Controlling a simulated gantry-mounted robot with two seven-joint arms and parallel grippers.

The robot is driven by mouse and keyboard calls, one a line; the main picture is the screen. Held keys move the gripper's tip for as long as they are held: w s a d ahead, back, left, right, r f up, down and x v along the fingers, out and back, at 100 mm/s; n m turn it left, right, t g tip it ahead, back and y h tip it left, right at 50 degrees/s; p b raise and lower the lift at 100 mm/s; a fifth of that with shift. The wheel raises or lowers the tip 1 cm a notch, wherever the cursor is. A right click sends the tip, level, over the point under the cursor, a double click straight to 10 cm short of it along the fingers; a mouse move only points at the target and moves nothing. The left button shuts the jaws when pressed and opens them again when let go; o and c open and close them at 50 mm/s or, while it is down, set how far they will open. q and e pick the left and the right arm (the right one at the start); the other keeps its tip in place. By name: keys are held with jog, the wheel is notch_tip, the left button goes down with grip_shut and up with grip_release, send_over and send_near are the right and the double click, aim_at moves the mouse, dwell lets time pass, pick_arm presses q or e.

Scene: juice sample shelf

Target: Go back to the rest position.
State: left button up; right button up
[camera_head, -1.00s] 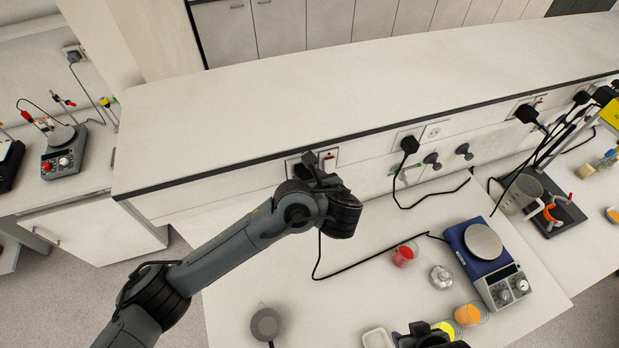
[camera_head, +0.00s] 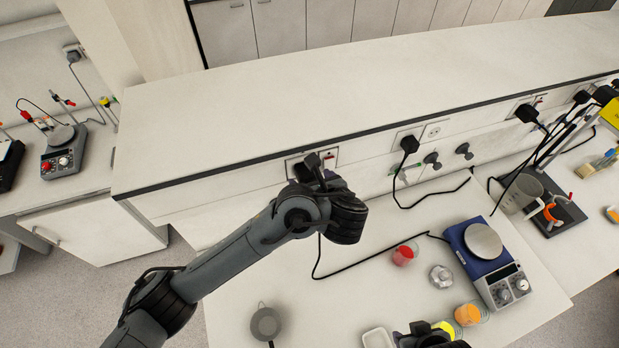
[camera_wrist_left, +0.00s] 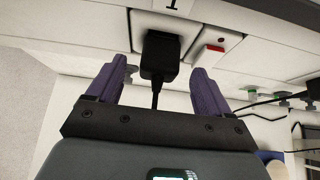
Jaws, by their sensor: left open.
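My left arm reaches in from the lower left in the head view. Its left gripper (camera_head: 312,168) is close to the wall panel below the long raised shelf (camera_head: 350,85). In the left wrist view, the two purple fingers of this gripper (camera_wrist_left: 158,80) are apart, with a black plug (camera_wrist_left: 160,55) and its cable showing between them. I cannot tell how far the plug is from the fingertips. A dark part at the bottom edge of the head view looks like my right gripper (camera_head: 428,337); its fingers are not clear.
On the lower bench stand a beaker of red juice (camera_head: 403,255), a beaker of orange juice (camera_head: 467,314), a metal weight-like item (camera_head: 441,276) and a blue hotplate (camera_head: 468,251). A black cable (camera_head: 355,271) runs across the bench. The shelf top is clear.

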pick_arm(q)
jog(key=p+v, duration=0.2)
jog(key=v, duration=0.7)
jog(key=s+a+f+n+g, duration=0.1)
jog(key=s+a+f+g, duration=0.15)
jog(key=s+f, duration=0.4)
jog(key=s+a+f+g, duration=0.1)
jog(key=s+f+g, duration=0.25)
jog(key=f, duration=0.65)
jog(key=s+a+f+n+g+h, duration=0.1)
jog(key=s+a+f+n+g, duration=0.2)
jog(key=s, duration=0.4)
jog(key=s+a+f+n+g+h, duration=0.1)
jog(key=s+a+f+n+h, duration=0.1)
jog(key=s+a+f+n, duration=0.3)
jog(key=s+a+n+h, duration=0.1)
jog(key=s+a+n, duration=0.6)
jog(key=n, duration=0.4)
jog(key=w+a+r+n+t, duration=0.3)
jog(key=w+a+r+n, duration=0.2)
jog(key=n, duration=0.5)
jog(key=shift+w+a, duration=0.3)
jog(key=shift+w, duration=0.05)
